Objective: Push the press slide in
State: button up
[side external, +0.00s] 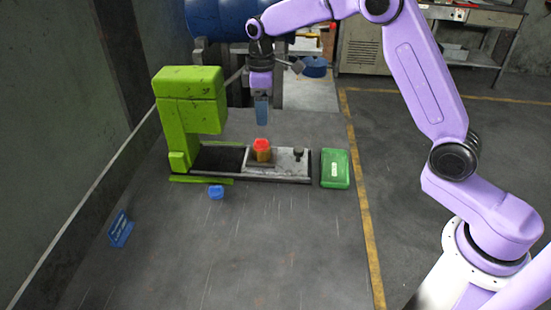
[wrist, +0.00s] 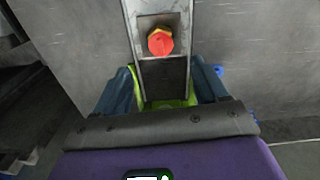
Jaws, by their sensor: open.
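The green press (side external: 190,100) stands at the left in the side external view. Its slide (side external: 286,170), a light grey plate, sits out at the right on a dark base, away from the press body. A red-topped yellow-brown piece (side external: 262,149) stands in a recess of the slide. A dark knob (side external: 298,155) stands near the slide's right end. My gripper (side external: 261,120) hangs pointing down above the piece, apart from it. In the wrist view its blue fingers (wrist: 164,88) are spread open with nothing gripped, and the slide (wrist: 150,75) shows with the red-topped piece (wrist: 160,41).
A green box (side external: 335,168) lies just right of the slide's end. A small blue object (side external: 216,192) lies in front of the base, and a blue sign (side external: 121,229) is nearer the left wall. A large blue drum (side external: 225,18) is behind. The front surface is mostly clear.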

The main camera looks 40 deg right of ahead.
jog(key=shift+a+f+m, duration=0.1)
jog(key=shift+m, duration=0.2)
jog(key=c, duration=1)
jog(key=shift+s+a+f+m, duration=0.15)
jog(key=shift+s+m, duration=0.1)
jog(key=shift+m, duration=0.25)
grip_shut()
jog(key=m+t+y, duration=0.3)
jog(key=m, duration=3.3)
send_near(281, 153)
jog(key=x, duration=0.6)
jog(key=shift+a+f, duration=0.1)
jog(key=shift+f, duration=0.05)
